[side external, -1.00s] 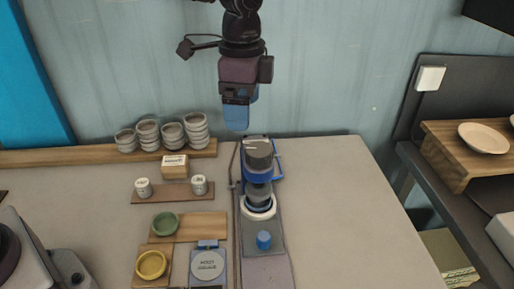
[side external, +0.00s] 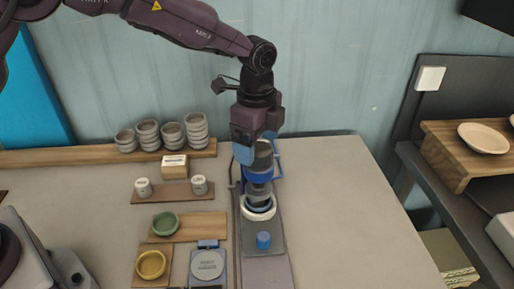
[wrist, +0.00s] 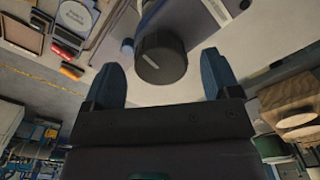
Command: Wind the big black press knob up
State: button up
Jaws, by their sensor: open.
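The big black press knob (side external: 264,161) is the dark cylinder at the top of the press, above a blue collar (side external: 258,179). In the wrist view the knob (wrist: 161,60) shows as a black round top with a pale mark on it. My gripper (side external: 258,155) points down at the top of the press with its blue fingers apart. In the wrist view my gripper (wrist: 162,66) is open and empty, with the knob between the lines of its fingers and a gap on each side. In the side view a finger hides part of the knob. I cannot tell the height gap.
A white ring (side external: 259,214) and a small blue knob (side external: 263,240) sit lower on the press's base. Stacked bowls (side external: 172,132), small jars (side external: 199,186) and a scale (side external: 208,265) lie to the left. The table (side external: 350,220) right of the press is clear.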

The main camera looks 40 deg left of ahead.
jog(key=shift+f, duration=1.05)
jog(key=c, duration=0.9)
